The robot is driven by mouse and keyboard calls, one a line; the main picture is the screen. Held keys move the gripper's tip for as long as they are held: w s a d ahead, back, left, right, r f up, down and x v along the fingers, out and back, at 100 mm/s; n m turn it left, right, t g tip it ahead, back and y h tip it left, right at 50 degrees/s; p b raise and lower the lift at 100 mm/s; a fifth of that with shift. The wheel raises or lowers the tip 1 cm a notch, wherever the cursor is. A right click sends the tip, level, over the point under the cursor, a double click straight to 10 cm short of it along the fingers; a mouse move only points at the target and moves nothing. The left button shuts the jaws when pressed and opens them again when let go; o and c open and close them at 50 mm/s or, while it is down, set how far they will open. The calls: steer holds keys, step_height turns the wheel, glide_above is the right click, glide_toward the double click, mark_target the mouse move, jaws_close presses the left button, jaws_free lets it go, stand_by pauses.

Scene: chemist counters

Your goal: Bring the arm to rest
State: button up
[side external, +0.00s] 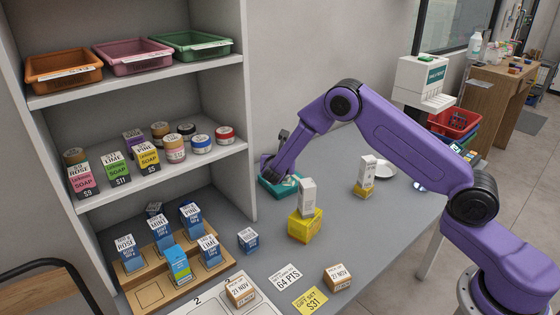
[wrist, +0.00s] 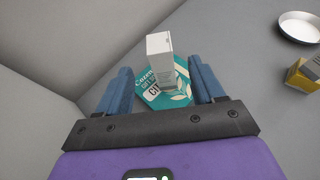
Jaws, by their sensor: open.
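My gripper (side external: 271,166) is low over the grey counter (side external: 262,256), at a teal gift box (side external: 289,188) beside the shelf's end panel. In the wrist view my gripper (wrist: 163,78) is open. Its two blue fingers lie to the left and right of the teal box (wrist: 183,95) and a white carton (wrist: 159,60) that appears to stand on it. Nothing is clamped between the fingers. In the side view my gripper hides most of that carton and part of the teal box. Whether the fingers touch the box cannot be told.
A yellow box (side external: 299,228) with a white carton stands in front, another (side external: 361,193) to the right near a white dish (side external: 383,168). The shelf unit (side external: 250,110) rises close left. A wooden stepped stand (side external: 150,290) holds blue boxes. Cards lie on the front counter.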

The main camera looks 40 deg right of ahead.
steer(key=shift+v, duration=0.9)
